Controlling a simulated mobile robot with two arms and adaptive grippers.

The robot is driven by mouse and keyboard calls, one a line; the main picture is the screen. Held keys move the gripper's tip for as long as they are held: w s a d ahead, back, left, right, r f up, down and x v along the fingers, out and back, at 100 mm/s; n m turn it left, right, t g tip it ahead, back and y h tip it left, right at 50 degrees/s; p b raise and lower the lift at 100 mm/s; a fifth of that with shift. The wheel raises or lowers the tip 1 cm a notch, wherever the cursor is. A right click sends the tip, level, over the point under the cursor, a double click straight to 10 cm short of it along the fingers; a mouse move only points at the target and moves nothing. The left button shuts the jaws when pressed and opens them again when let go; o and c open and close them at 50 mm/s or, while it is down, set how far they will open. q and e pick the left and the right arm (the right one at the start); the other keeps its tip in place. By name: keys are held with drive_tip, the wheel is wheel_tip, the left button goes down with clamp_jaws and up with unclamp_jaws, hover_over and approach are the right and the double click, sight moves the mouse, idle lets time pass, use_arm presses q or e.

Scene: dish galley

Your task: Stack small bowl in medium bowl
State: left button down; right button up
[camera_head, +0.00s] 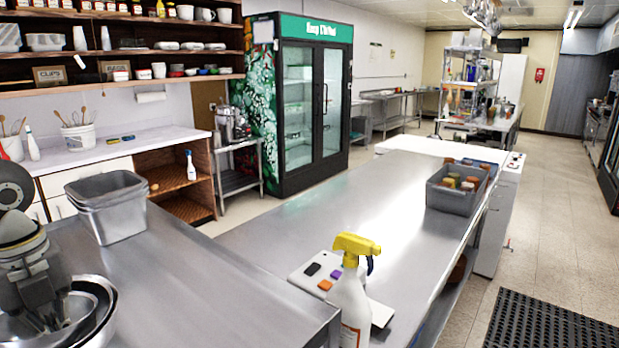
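At the lower left corner, shiny steel bowls (103,312) sit on the steel counter, cut off by the picture edge. Two rims seem to show, one inside the other, but I cannot tell small from medium for sure. My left gripper (52,322) comes in from the left and points down over the bowls. Its fingers reach to the bowl's inside or rim. Whether they are closed on a rim is not clear. My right gripper is not in view.
A grey tub (122,215) stands on the counter behind the bowls. A spray bottle (348,300) with a yellow head stands at the front centre by a white board (303,272). A grey bin (450,198) holds jars farther right. The counter between is clear.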

use_arm(q)
drive_tip(key=shift+d, duration=0.1)
drive_tip(key=shift+w+a, duration=0.1)
drive_tip(key=shift+a, duration=0.1)
drive_tip(key=shift+w+a, duration=0.2)
drive_tip(key=shift+a, duration=0.05)
drive_tip(key=shift+d+b, duration=0.4)
drive_tip(key=shift+b, duration=0.15)
drive_tip(key=shift+a, duration=0.1)
drive_tip(key=shift+s+a, duration=0.3)
drive_tip(key=shift+s, duration=0.1)
drive_tip(key=shift+w+d+b, duration=0.2)
drive_tip(key=shift+b, duration=0.25)
wheel_tip(320, 180, up, 12)
drive_tip(key=p, duration=0.7)
drive_tip(key=shift+p, duration=0.3)
